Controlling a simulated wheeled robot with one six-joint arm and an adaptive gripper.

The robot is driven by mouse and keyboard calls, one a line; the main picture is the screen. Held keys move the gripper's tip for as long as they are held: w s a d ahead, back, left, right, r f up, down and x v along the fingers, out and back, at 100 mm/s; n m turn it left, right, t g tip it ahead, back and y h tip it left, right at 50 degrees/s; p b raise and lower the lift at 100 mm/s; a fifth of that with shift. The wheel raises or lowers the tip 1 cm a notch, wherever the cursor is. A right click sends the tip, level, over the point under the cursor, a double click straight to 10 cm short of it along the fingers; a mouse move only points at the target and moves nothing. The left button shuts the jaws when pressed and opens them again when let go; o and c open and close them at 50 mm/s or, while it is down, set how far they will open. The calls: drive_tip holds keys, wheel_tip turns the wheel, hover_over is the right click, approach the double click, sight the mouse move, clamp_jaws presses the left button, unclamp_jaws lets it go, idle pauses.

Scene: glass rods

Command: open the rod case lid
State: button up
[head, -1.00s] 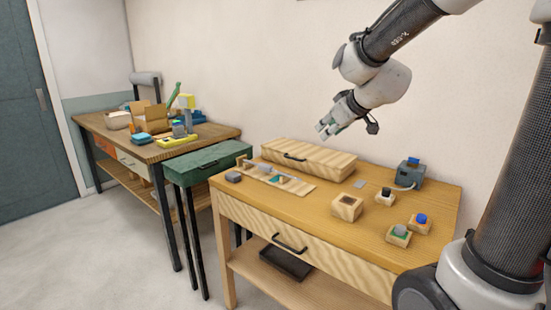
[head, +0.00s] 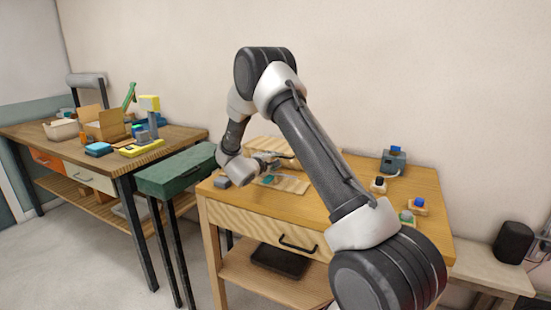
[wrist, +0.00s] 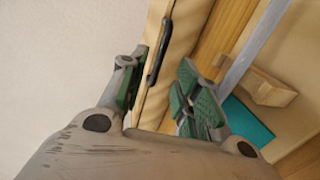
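The rod case is a long pale wooden box with a black bar handle, at the back of the wooden bench. In the head view a strip of its top (head: 262,144) shows, and my arm hides much of the rest. In the wrist view the handle (wrist: 158,52) runs along the case's wooden front (wrist: 153,103). My gripper (wrist: 163,72) is open, with its green-padded fingers on either side of the handle. I cannot tell whether either finger touches it. The lid looks shut. In the head view my gripper (head: 276,162) is small and partly merged with the case.
A wooden rack with a teal patch (wrist: 250,121) and a grey bar (wrist: 256,45) lies close to the right finger. A green cabinet (head: 178,172) and a cluttered workbench (head: 170,148) stand left.

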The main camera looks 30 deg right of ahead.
sight(281, 157)
drive_tip(key=x, duration=0.7)
drive_tip(key=shift+w+d, duration=0.15)
drive_tip(key=shift+d, duration=0.05)
drive_tip(key=shift+c, duration=0.5)
clamp_jaws()
